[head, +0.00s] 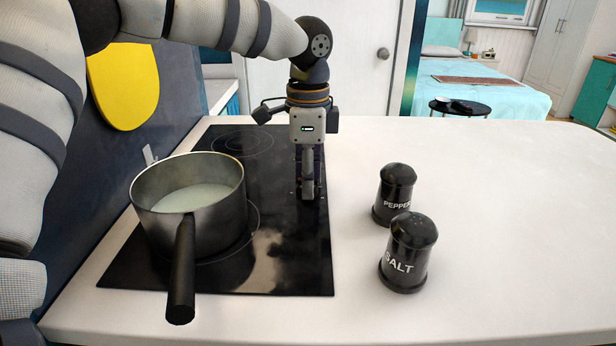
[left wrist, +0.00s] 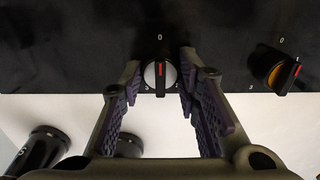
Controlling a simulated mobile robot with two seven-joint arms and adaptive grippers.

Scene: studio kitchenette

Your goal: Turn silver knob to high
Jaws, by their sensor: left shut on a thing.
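In the left wrist view the silver knob (left wrist: 160,74) sits on the black hob between the fingertips of my left gripper (left wrist: 160,82). Its dark grip bar has a red mark that points up toward the "0". The jaws are shut on the knob, one finger on each side. In the head view my left gripper (head: 308,190) points down at the right edge of the hob, and the knob is hidden behind it. My right gripper is not in view.
A gold knob (left wrist: 279,73), turned off its "0", sits to the right in the left wrist view. A pot (head: 192,220) of whitish liquid stands on the hob (head: 285,270), handle toward me. Pepper (head: 394,195) and salt (head: 408,255) shakers stand right of the hob. The counter's right side is clear.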

